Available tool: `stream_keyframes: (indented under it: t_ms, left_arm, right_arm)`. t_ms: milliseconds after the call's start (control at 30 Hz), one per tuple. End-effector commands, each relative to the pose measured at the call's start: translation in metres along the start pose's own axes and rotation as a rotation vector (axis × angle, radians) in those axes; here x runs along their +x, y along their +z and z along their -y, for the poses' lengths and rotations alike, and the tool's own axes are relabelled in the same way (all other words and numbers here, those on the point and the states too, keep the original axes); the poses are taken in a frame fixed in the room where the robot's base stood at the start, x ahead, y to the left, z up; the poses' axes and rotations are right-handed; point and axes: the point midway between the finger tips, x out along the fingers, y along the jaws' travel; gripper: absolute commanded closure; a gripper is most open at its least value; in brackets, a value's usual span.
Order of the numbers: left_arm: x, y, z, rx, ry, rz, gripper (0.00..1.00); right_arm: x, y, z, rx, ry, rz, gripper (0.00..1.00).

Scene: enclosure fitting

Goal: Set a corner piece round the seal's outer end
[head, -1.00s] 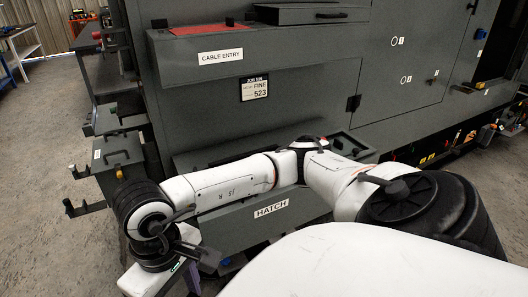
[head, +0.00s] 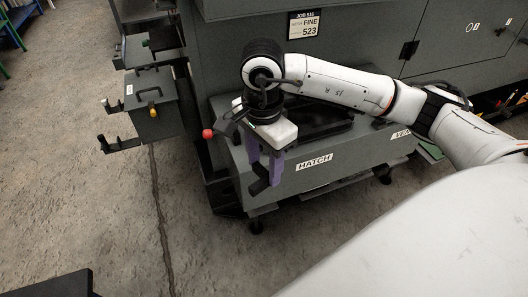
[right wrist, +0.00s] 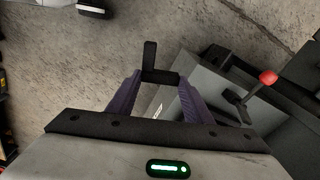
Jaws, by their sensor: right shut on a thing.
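My right gripper (head: 267,177) hangs pointing down in front of the HATCH-labelled box. Its purple fingers are shut on a small black L-shaped corner piece (head: 258,188). In the right wrist view the corner piece (right wrist: 150,58) sits across the fingertips (right wrist: 161,77), one leg standing out away from the gripper. Bare floor shows behind it. The open-topped hatch box (head: 340,165) has a dark opening, partly behind my right arm. I cannot make out the seal or its outer end. My left gripper is not in view.
A red-knobbed lever (head: 208,133) stands just left of the gripper; it also shows in the right wrist view (right wrist: 268,77). A grey box with a yellow knob (head: 153,108) and black brackets stands further left. Open floor (head: 120,210) lies at lower left. The dark cabinet (head: 370,35) rises behind.

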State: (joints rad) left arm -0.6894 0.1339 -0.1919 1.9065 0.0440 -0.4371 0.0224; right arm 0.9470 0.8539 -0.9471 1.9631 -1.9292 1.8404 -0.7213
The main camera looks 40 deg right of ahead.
Motion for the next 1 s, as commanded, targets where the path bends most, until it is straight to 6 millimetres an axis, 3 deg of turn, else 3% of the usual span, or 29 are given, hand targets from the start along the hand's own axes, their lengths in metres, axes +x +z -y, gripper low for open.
stream_keyframes:
  t_ms: [300,500,600,767,1000]
  left_arm:
    - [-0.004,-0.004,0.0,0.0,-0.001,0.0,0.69]
    - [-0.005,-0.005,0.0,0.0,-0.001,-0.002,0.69]
    - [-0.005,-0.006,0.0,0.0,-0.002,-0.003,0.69]
    - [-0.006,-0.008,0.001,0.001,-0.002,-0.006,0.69]
    - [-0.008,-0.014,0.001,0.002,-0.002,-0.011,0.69]
  right_arm:
    - [-0.022,-0.037,0.044,1.039,0.008,0.005,0.79]
    - [-0.033,-0.055,0.061,1.571,0.024,0.008,0.79]
    - [-0.037,-0.061,0.066,1.742,0.031,0.008,0.79]
    - [-0.035,-0.065,0.069,1.876,0.04,0.005,0.79]
    - [0.008,-0.064,0.067,1.892,0.042,0.001,0.79]
